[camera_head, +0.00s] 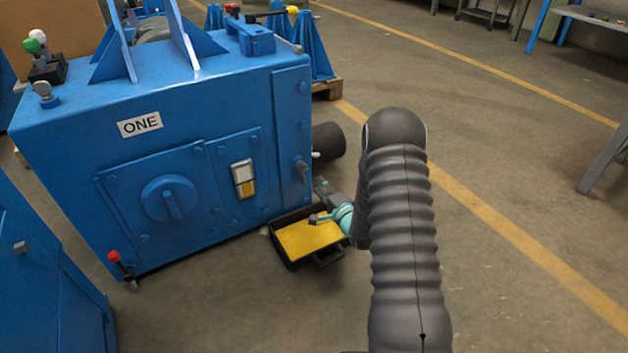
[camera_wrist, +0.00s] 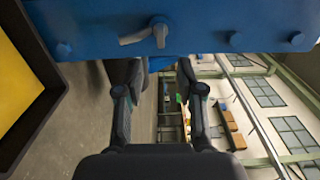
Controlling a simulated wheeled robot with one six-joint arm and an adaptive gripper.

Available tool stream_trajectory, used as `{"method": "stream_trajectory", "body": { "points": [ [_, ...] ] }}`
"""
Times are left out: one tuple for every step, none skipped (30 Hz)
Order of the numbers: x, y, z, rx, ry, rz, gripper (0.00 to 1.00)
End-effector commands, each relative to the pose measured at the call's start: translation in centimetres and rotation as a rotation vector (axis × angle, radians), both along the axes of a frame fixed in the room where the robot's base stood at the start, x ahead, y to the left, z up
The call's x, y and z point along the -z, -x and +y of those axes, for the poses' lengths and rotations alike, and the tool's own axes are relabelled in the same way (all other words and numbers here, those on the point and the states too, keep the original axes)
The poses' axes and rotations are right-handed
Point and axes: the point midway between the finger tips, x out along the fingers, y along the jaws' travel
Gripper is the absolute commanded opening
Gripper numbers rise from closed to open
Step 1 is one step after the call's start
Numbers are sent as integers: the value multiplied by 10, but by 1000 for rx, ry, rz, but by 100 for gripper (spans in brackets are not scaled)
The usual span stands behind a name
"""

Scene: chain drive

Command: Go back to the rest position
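My gripper (camera_head: 319,204) is small in the head view, at the end of my dark ribbed arm, beside the right side of the blue machine labelled ONE (camera_head: 100,140). In the wrist view my gripper (camera_wrist: 157,75) has its two dark fingers spread apart with nothing seen between them. The machine's blue face (camera_wrist: 200,20) with a grey handle (camera_wrist: 148,36) lies just beyond the fingertips. In the head view the gripper is over or near the far edge of a black tray with a yellow bottom (camera_head: 310,238); whether it touches cannot be told.
The tray's dark wall (camera_wrist: 45,60) shows at the left in the wrist view. A dark cylinder (camera_head: 328,142) sticks out from the machine's right side. Another blue machine (camera_head: 45,290) stands at lower left. Open floor (camera_head: 500,180) with yellow lines lies to the right.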

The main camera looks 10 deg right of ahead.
Motion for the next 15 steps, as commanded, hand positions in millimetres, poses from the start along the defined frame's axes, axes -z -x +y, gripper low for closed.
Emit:
{"method": "stream_trajectory", "body": {
  "points": [
    [0,4,-1,0,-1,1,38],
    [0,6,-1,0,-1,1,38],
    [0,7,-2,0,-1,1,38],
    [0,8,-2,-1,0,1,38],
    [0,8,-2,-1,0,1,38],
    [0,9,-2,-1,0,1,38],
    [0,9,-2,-1,0,1,38],
    [0,9,-2,-1,0,1,38],
    [0,9,-2,-1,0,0,38],
    [0,9,-2,-1,0,1,38],
    [0,9,-2,-1,0,1,38],
    [0,9,-2,-1,0,0,38],
    [0,9,-2,-1,0,1,38],
    [0,9,-2,-1,0,1,38],
    [0,9,-2,-1,0,1,38]
  ]
}}
